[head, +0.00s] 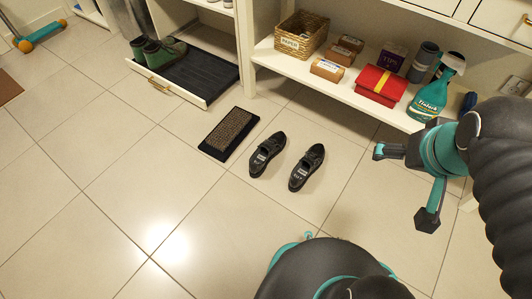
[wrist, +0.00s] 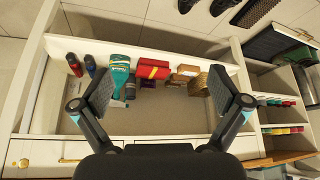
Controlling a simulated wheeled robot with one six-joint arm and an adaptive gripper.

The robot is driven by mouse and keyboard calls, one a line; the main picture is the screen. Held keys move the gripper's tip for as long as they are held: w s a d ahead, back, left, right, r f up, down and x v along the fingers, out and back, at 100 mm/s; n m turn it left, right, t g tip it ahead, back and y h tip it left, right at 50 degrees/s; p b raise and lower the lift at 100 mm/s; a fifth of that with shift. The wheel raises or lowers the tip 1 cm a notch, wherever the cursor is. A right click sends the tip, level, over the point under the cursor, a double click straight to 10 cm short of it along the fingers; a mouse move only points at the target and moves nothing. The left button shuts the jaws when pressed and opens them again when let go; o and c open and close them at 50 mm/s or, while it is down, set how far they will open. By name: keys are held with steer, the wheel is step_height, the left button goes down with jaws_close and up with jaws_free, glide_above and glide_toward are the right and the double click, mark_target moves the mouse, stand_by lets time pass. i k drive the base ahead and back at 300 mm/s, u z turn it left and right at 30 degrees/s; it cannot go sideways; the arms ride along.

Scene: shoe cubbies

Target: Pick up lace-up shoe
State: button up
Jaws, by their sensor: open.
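A pair of dark lace-up shoes stands side by side on the tiled floor in the head view: the left shoe (head: 267,154) and the right shoe (head: 307,167). Each has a pale label. Both are cut off at the top edge of the wrist view, as the shoes (wrist: 187,5) and (wrist: 220,6). My gripper (head: 405,186) is open and empty, to the right of the shoes and apart from them. In the wrist view my gripper (wrist: 163,97) has its fingers spread wide, facing the shelf.
A dark textured mat (head: 229,134) lies just left of the shoes. The low shelf (head: 345,90) behind holds a basket (head: 301,36), small boxes, a red box (head: 380,86) and a teal spray bottle (head: 437,88). Green boots (head: 157,50) stand in a pulled-out tray. The front-left floor is clear.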

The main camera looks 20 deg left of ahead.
mark_target(272, 146)
steer(key=u, duration=1.7)
steer(key=k, duration=0.5)
steer(key=u, duration=0.5)
